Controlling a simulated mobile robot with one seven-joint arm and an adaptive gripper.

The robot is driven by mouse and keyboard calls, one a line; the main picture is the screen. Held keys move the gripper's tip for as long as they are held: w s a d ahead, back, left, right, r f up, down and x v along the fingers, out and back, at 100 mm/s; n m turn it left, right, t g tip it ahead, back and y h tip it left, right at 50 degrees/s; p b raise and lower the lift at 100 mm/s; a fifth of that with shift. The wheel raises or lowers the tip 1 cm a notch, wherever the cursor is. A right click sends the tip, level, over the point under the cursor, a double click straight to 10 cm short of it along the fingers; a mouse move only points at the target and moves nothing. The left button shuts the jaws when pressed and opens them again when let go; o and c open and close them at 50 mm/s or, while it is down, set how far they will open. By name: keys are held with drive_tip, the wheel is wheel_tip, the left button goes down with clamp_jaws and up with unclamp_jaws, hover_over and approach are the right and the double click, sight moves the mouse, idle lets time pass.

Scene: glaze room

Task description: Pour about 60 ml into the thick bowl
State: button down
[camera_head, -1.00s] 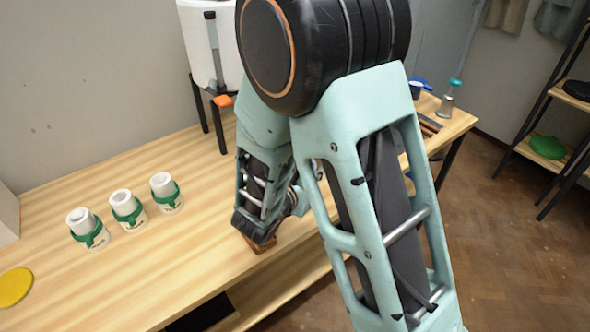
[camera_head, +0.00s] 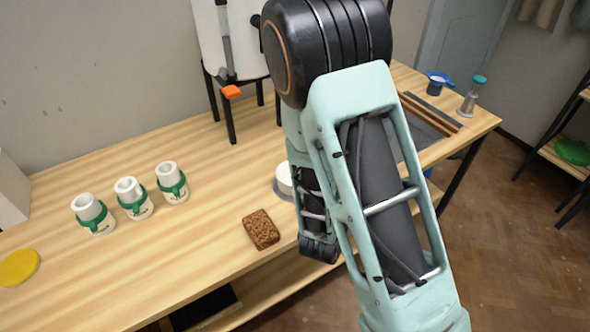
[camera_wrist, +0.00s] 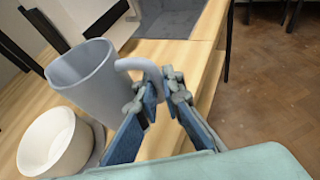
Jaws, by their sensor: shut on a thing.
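A grey-blue jug (camera_wrist: 80,75) shows in the wrist view, its mouth towards the upper left. My gripper (camera_wrist: 165,88) is shut on the jug's curved handle. The inside of the jug is mostly hidden, so I cannot tell its contents. A thick-walled white bowl (camera_wrist: 24,150) stands at the lower left of the wrist view, below and beside the jug, and looks empty. In the head view the bowl (camera_head: 284,176) shows partly, on a grey base (camera_head: 284,194), left of my arm. My gripper and the jug are hidden behind my arm there.
A brown sponge (camera_head: 261,229) lies left of the bowl near the table's front edge.

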drive_tip(key=shift+a+b, duration=0.25)
drive_tip(key=shift+b, duration=0.8)
